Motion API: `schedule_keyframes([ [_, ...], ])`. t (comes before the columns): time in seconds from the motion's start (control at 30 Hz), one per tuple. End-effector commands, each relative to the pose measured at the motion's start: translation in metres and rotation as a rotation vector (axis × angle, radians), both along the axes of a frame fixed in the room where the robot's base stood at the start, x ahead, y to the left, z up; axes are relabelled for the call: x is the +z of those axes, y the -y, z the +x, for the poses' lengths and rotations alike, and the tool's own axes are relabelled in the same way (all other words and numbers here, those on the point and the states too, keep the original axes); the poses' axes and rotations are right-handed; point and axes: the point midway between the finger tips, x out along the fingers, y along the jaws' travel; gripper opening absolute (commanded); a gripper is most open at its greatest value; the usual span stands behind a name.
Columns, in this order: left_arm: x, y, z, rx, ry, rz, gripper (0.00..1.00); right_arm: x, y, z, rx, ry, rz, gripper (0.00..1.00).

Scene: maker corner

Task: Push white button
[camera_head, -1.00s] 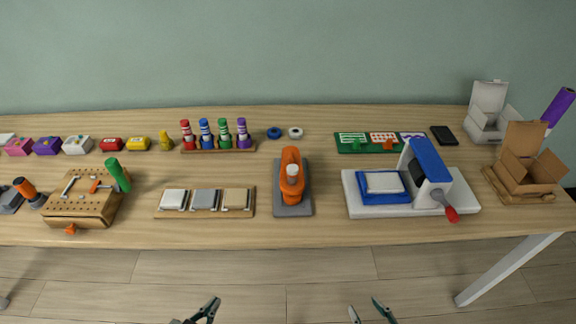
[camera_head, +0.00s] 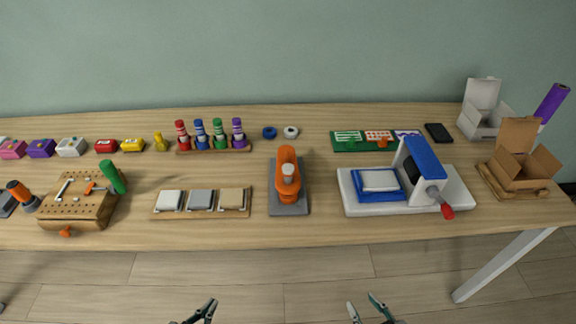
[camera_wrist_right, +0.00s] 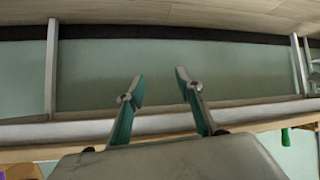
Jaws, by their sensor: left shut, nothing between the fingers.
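A small white button box (camera_head: 71,147) stands in a row of coloured button boxes at the back left of the table, between a purple box and a red one. My left gripper (camera_head: 207,307) is shut and empty at the bottom edge, in front of the table and far from the box. My right gripper (camera_head: 366,304) is open and empty, also in front of the table; its parted fingers show in the right wrist view (camera_wrist_right: 160,82). The white box is not recognisable in the wrist view.
A wooden pegboard block (camera_head: 78,210) with a green-handled tool stands in front of the button row. A tray of three switches (camera_head: 202,214) and an orange device (camera_head: 287,175) stand mid-table. The floor before the table (camera_head: 250,270) is clear.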

Motion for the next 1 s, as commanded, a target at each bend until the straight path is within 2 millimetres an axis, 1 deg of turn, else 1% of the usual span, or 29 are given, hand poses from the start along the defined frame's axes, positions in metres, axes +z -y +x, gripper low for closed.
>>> schedule_keyframes([
  [0.03,-0.0001,0.0000,-0.0002,0.000,0.000,0.000,0.00,-0.0006,0.0002,-0.0003,0.000,-0.001,0.000,0.19],
  [0.07,-0.0001,0.0000,-0.0002,0.000,0.000,0.000,0.00,-0.0010,0.0003,-0.0004,0.000,-0.002,-0.001,0.11],
  [0.1,-0.0001,0.0000,-0.0002,0.000,0.000,0.000,0.00,-0.0013,0.0002,-0.0006,0.000,-0.002,-0.001,0.01],
  [0.13,-0.0001,0.0000,-0.0002,0.000,0.000,0.000,0.00,-0.0015,0.0003,-0.0006,0.000,-0.003,-0.002,0.00],
  [1.0,-0.0006,0.0000,-0.0006,0.000,-0.001,0.000,0.00,0.0015,0.0000,0.0009,0.001,0.003,0.000,0.00],
])
